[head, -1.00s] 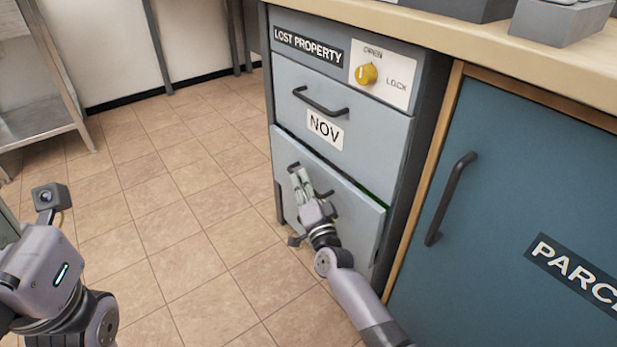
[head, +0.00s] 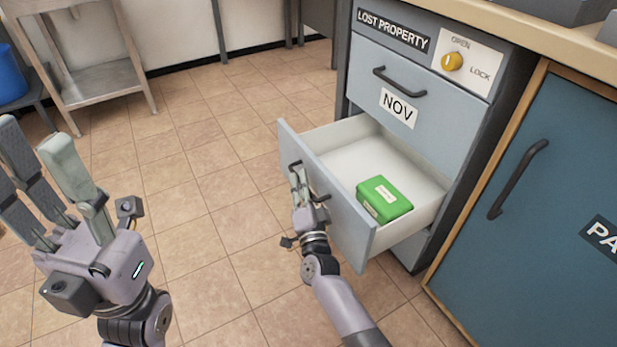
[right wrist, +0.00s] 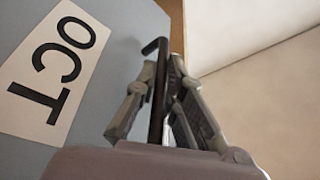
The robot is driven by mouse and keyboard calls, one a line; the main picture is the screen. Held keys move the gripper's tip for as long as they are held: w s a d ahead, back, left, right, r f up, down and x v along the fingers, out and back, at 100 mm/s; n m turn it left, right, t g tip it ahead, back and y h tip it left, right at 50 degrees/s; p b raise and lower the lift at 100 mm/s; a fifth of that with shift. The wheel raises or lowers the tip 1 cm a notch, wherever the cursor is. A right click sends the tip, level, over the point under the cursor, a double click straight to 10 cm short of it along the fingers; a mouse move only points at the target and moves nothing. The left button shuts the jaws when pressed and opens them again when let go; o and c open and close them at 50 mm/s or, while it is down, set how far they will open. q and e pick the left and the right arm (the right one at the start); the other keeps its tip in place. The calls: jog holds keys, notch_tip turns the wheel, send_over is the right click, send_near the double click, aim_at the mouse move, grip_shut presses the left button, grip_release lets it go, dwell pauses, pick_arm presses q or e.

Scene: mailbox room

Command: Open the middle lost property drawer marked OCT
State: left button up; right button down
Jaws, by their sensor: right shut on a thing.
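The middle drawer (head: 347,228) is pulled well out of the grey lost property cabinet, below the drawer marked NOV. Its inside shows in the head view. The OCT label (right wrist: 57,68) on its front shows in the right wrist view. My right gripper (head: 299,180) is shut on the drawer's dark bar handle (right wrist: 157,98), with fingers on both sides of the bar. My left gripper (head: 34,134) is raised at the left of the head view, fingers spread and empty, away from the cabinet.
A green box (head: 384,200) lies in the drawer. The NOV drawer (head: 420,85) above is closed; a yellow knob (head: 452,61) sits between OPEN and LOCK. A blue parcel door (head: 540,230) is at right. A metal shelf (head: 95,85) stands far left. Tiled floor is clear between.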

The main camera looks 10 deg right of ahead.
jog(key=shift+s+a+f, duration=0.1)
jog(key=shift+s+a, duration=0.1)
jog(key=shift+a, duration=0.2)
jog(key=c, duration=1.7)
grip_release()
jog(key=v, duration=1.2)
